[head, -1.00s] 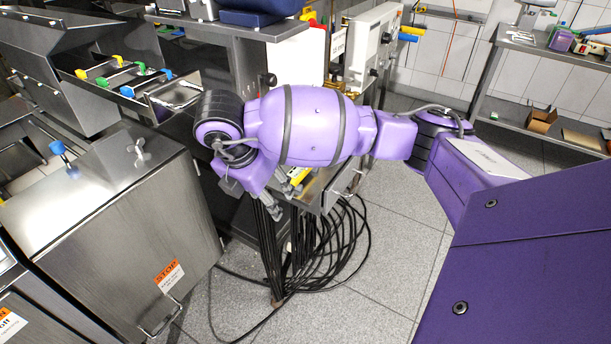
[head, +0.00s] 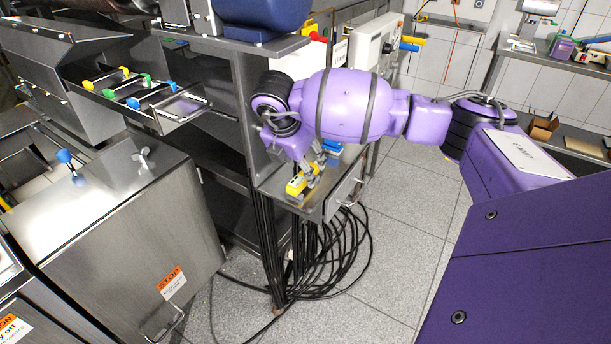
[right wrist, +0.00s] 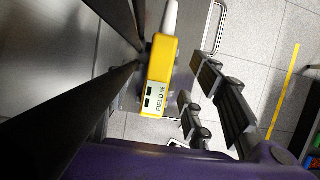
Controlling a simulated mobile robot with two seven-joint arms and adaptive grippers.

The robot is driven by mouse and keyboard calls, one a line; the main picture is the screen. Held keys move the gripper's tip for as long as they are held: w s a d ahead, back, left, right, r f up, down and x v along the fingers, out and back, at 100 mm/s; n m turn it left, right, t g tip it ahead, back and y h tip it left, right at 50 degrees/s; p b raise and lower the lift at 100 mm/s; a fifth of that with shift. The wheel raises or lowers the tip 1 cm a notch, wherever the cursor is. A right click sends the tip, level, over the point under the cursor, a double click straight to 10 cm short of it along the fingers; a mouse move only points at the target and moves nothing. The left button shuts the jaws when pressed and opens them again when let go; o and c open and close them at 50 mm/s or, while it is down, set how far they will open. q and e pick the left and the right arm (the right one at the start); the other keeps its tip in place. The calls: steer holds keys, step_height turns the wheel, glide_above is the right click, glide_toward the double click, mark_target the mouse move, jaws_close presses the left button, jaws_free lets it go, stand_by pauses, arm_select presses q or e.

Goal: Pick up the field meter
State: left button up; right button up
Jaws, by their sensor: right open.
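The field meter is a yellow box with a pale tip and a "FIELD %" label. It lies on a small steel shelf (head: 332,204) below my right arm in the head view, where the meter (head: 297,187) is partly covered by my gripper. In the right wrist view the meter (right wrist: 160,75) is left of centre, label towards me. My right gripper (head: 310,174) hangs just over the meter, pointing down. In the right wrist view the open gripper (right wrist: 196,98) has its grey fingers to the right of the meter, with nothing held. My left gripper is out of view.
A blue item (head: 331,148) is on the shelf behind the meter. Black cables (head: 325,255) hang in loops below the shelf. A steel cabinet (head: 135,240) stands at left, with a tray of coloured knobs (head: 133,98) behind it. Grey tiled floor is free at right.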

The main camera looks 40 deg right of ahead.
steer(key=shift+a+x, duration=0.1)
steer(key=shift+x, duration=0.6)
steer(key=shift+a+x, duration=0.15)
steer(key=shift+x, duration=0.55)
steer(key=shift+s+f, duration=0.1)
steer(key=shift+f, duration=0.25)
steer(key=shift+c, duration=0.3)
jaws_close()
